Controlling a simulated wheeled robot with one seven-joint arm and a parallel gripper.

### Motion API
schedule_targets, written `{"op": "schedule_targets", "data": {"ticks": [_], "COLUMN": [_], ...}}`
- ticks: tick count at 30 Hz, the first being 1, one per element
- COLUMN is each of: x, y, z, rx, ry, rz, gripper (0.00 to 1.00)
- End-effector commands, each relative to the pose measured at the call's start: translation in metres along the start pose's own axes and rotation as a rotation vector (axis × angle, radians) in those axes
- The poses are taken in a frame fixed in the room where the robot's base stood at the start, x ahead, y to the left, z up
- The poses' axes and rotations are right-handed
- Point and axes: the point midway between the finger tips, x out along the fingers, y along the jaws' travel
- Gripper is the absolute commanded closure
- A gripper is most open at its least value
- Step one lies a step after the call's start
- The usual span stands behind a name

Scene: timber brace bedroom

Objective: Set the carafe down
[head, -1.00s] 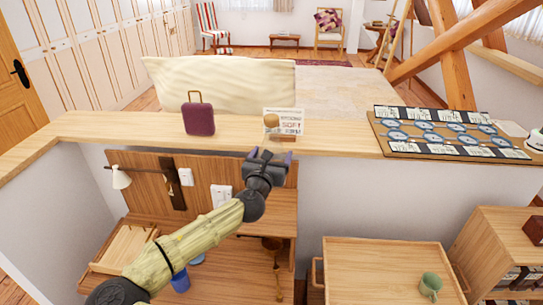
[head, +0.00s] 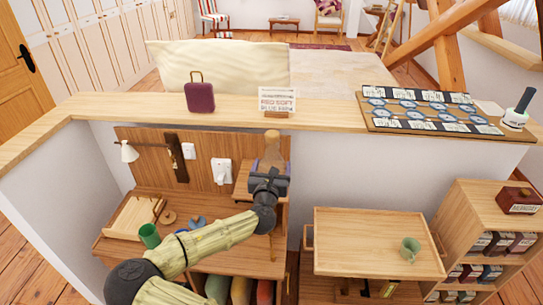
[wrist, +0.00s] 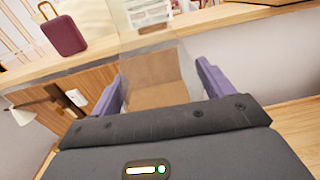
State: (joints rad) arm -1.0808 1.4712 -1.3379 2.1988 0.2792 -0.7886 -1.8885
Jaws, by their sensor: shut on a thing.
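The carafe (head: 272,149) is see-through with a tan tint and stands roughly upright in my gripper (head: 270,178). In the head view its top shows just below the ledge edge, and its lower part is hidden behind the gripper. In the wrist view the clear carafe (wrist: 150,62) rises between the purple fingers of my gripper (wrist: 162,88), which are shut on it. A small wooden shelf top (head: 243,186) lies behind and below the gripper. I cannot tell whether the carafe's base touches anything.
The long wooden ledge (head: 330,117) holds a maroon case (head: 200,97), a small sign (head: 277,102) and a patterned board (head: 425,112). A wall lamp (head: 129,151) is at left. A wooden tray table (head: 365,240) with a green mug (head: 409,249) has free room at right.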

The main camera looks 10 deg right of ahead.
Motion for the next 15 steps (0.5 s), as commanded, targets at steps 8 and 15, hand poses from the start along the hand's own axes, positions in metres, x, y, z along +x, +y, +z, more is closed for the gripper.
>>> {"op": "schedule_targets", "data": {"ticks": [8,15], "x": [-0.012,-0.038], "y": [-0.008,-0.021], "z": [-0.042,-0.103], "rx": [0.003,0.002], "ry": [-0.004,-0.012], "rz": [0.032,0.048], "gripper": [0.74,0.74]}}
